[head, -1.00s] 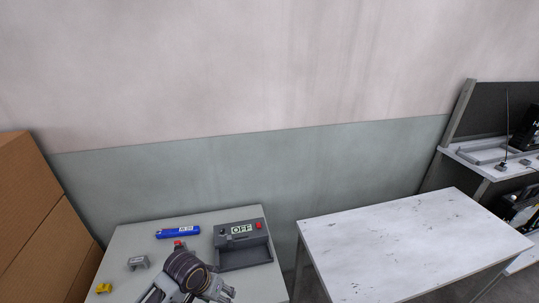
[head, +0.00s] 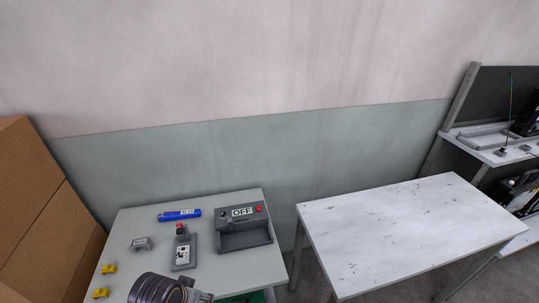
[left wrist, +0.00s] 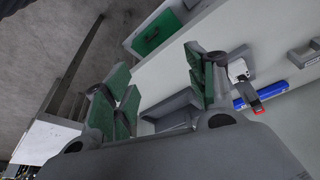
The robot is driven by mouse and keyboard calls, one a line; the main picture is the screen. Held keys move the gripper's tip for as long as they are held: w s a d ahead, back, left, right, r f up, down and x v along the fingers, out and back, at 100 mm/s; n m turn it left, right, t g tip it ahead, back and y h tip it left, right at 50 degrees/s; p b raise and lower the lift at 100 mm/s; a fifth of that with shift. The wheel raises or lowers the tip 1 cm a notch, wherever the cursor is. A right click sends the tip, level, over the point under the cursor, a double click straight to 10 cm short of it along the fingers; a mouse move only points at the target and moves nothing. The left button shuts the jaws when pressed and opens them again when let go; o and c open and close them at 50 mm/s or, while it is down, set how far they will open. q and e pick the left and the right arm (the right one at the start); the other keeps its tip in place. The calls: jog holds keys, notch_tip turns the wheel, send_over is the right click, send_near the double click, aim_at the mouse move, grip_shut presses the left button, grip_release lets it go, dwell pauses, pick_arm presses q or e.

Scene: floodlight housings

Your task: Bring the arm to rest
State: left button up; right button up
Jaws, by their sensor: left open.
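My left gripper (left wrist: 160,88) is open and empty in the left wrist view, its green-padded fingers spread apart. In the head view only my dark ringed wrist and part of the gripper (head: 200,296) show at the bottom edge, over the front of the grey table (head: 133,222). My right arm is not in view.
On the grey table are a dark grey box (head: 243,241) reading OFF, a blue item (head: 180,215), a small grey device (head: 183,254), a grey bracket (head: 142,244) and two yellow pieces (head: 109,268). A white table (head: 400,230) at right is bare. Cardboard boxes (head: 40,210) stand at left.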

pick_arm(q)
jog(key=s+a+f+g+b, duration=0.1)
jog(key=s+f, duration=0.1)
jog(key=f, duration=1.5)
jog(key=s+a+f, duration=0.1)
jog(key=s+f, duration=0.1)
jog(key=f, duration=1.5)
jog(key=s+a+f, duration=0.2)
jog(key=s+f, duration=0.8)
jog(key=s, duration=0.1)
jog(key=s+a+f+g+b, duration=0.1)
jog(key=s+f, duration=1)
jog(key=shift+s+a+g+y, duration=0.25)
jog(key=shift+a+g+y, duration=0.05)
jog(key=shift+a, duration=0.1)
